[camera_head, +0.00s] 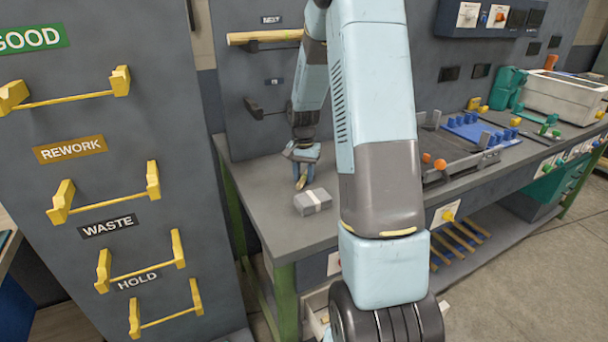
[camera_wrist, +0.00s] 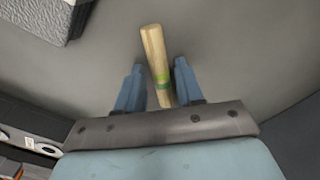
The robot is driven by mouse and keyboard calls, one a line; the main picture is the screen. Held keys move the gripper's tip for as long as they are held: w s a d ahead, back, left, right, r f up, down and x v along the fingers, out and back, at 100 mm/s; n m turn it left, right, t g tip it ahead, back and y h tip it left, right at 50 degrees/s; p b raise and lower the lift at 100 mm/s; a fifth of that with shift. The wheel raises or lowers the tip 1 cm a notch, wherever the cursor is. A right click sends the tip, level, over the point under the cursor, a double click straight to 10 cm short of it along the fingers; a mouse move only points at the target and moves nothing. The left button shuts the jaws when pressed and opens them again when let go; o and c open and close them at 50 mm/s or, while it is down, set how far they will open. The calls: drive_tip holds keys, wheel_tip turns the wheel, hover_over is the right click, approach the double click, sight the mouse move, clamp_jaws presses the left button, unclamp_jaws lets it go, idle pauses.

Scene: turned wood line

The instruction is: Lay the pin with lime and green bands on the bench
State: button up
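The wooden pin with lime and green bands (camera_wrist: 155,52) shows in the wrist view, its plain end pointing away from my palm and its bands between my fingers. It appears to lie on the grey bench (camera_head: 262,190), though exact contact is hard to judge. My gripper (camera_wrist: 158,72) is open around the pin, with a narrow gap visible at each finger. In the head view my gripper (camera_head: 301,174) is low over the bench's left end, and a small tan part of the pin shows beneath it.
A grey block with a pale band (camera_head: 313,201) lies close to my gripper on the bench. A rack panel with yellow holders stands left, labelled GOOD, REWORK, WASTE and HOLD. A wooden rod (camera_head: 265,37) rests on the upper back holder. A dark tray (camera_head: 455,150) sits to the right.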

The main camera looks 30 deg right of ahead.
sight(303, 177)
drive_tip(key=shift+o, duration=0.5)
wheel_tip(303, 177, up, 12)
drive_tip(key=s+a+r+n+t, duration=0.35)
drive_tip(key=s+a+r, duration=0.45)
drive_tip(key=s+r, duration=0.4)
drive_tip(key=s+a+r+n+t, duration=0.1)
drive_tip(key=s+a+n, duration=0.1)
drive_tip(key=s, duration=0.6)
drive_tip(key=s+a+r+n+t, duration=0.1)
drive_tip(key=s+a+n, duration=0.2)
drive_tip(key=s, duration=0.6)
drive_tip(key=shift+s+a+r, duration=0.15)
drive_tip(key=shift+s+a, duration=0.1)
drive_tip(key=shift+a, duration=0.1)
drive_tip(key=shift+n, duration=0.25)
